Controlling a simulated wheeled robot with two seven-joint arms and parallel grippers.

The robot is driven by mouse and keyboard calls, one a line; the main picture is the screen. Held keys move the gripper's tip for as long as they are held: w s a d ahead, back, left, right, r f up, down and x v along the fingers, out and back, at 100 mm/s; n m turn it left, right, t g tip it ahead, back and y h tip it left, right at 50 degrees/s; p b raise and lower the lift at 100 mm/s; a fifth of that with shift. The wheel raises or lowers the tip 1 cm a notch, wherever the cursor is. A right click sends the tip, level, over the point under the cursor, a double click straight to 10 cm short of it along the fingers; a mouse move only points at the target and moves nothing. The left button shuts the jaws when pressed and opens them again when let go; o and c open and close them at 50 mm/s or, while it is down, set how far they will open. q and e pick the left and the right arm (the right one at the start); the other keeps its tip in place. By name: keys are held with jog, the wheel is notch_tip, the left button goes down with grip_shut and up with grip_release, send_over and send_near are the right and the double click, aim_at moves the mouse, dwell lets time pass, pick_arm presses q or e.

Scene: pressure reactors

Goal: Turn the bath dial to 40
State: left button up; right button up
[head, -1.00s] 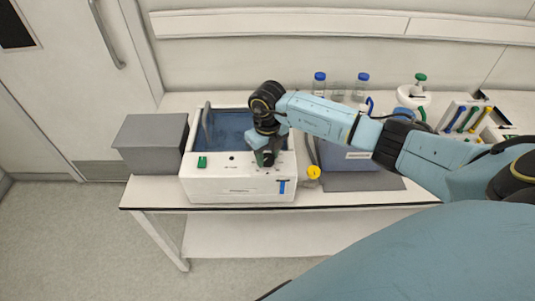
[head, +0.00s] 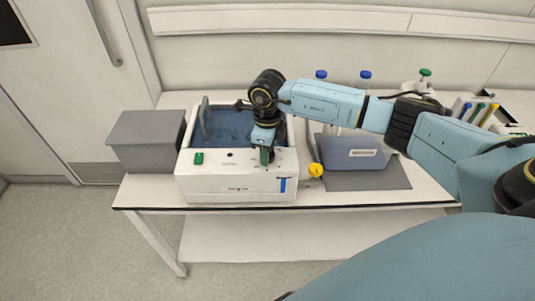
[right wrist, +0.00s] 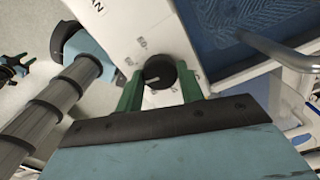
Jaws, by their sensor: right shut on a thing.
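The bath (head: 225,188) is a white box with a blue-lined water basin, on the bench in the head view. The bath dial (right wrist: 159,71) is a round black knob on its white top panel in the right wrist view, with a pale pointer line and small printed marks around it that I cannot read. My right gripper (right wrist: 159,86) has its green fingers on both sides of the dial and is shut on it. In the head view the right gripper (head: 265,156) points down and hides the dial. A small green-tipped gripper, seemingly my left (right wrist: 14,67), shows at the left edge of the right wrist view; its jaws are unclear.
A green switch (head: 199,158) and a blue strip (head: 283,185) are on the bath's front. A grey box (head: 147,141) stands to its left. A yellow-ended piece (head: 316,170) and a blue container (head: 350,153) on a grey mat are to its right. Blue-capped bottles stand behind.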

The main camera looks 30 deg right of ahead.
jog(key=shift+n+b, duration=0.4)
jog(key=shift+n, duration=0.3)
jog(key=o, duration=1)
jog(key=shift+r, duration=0.1)
notch_tip(320, 180, up, 13)
jog(key=shift+r+b, duration=0.15)
jog(key=shift+b, duration=0.2)
